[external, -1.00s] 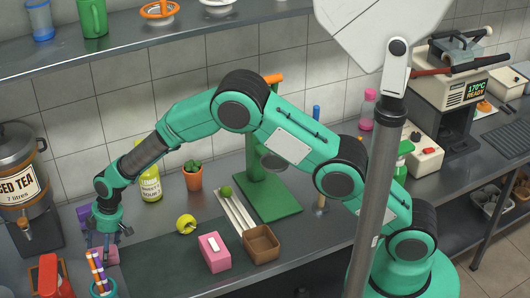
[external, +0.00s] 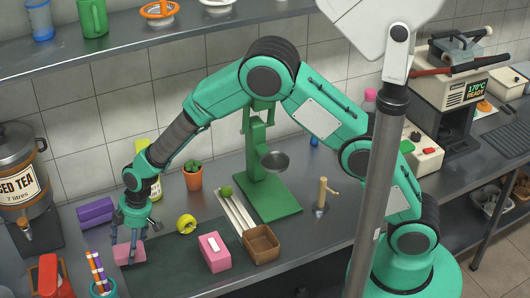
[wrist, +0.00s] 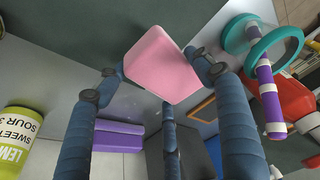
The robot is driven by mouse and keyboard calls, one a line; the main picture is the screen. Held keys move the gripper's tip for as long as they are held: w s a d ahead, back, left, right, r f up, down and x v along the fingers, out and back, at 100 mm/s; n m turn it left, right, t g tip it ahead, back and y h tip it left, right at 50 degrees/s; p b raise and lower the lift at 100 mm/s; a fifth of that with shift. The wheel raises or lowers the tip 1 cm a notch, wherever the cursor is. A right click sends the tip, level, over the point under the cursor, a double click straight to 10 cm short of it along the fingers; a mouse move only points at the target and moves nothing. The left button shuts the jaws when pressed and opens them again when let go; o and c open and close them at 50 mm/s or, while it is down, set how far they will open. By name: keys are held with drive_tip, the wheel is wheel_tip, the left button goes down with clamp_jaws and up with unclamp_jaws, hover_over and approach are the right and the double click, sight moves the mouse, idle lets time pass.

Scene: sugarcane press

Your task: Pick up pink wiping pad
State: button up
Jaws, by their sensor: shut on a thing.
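The pink wiping pad (external: 128,252) is a pale pink block in the external view, at the left part of the dark mat on the counter. My gripper (external: 133,236) is above it with its fingers shut around it. In the wrist view the pad (wrist: 162,65) sits between the fingertips of my gripper (wrist: 163,72), tilted. Whether the pad is clear of the counter is hard to tell, but it appears slightly raised.
A cup with striped sticks (external: 103,285), a red thing (external: 50,275) and a purple block (external: 96,212) are near. A bottle (wrist: 20,140) shows in the wrist view.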

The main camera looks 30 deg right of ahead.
drive_tip(key=shift+s+d+r, duration=0.15)
drive_tip(key=shift+s+d, duration=0.7)
drive_tip(key=shift+d, duration=0.25)
drive_tip(key=shift+s+d+r, duration=0.15)
drive_tip(key=shift+s+d, duration=0.65)
drive_tip(key=shift+d, duration=0.3)
